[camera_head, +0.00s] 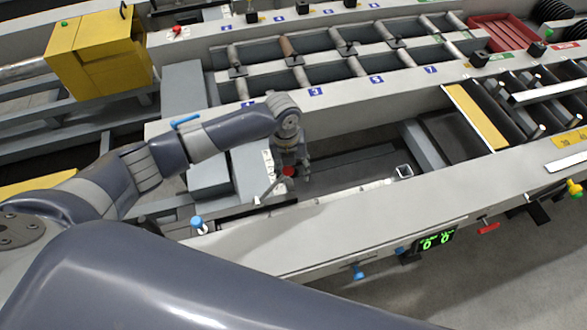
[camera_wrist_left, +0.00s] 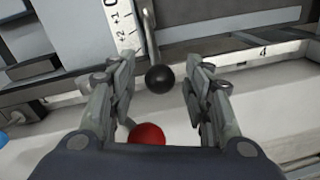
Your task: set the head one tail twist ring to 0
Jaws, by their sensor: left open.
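A white scale plate (camera_wrist_left: 124,22) marked 0, +1, +2 lies beside the rod. The red knob also shows in the head view (camera_head: 288,171). I cannot tell which part is the head one tail twist ring or its setting.
The near rail (camera_head: 340,228) runs along the front. A yellow box (camera_head: 98,55) stands at back left; a red tray (camera_head: 500,32) lies at back right.

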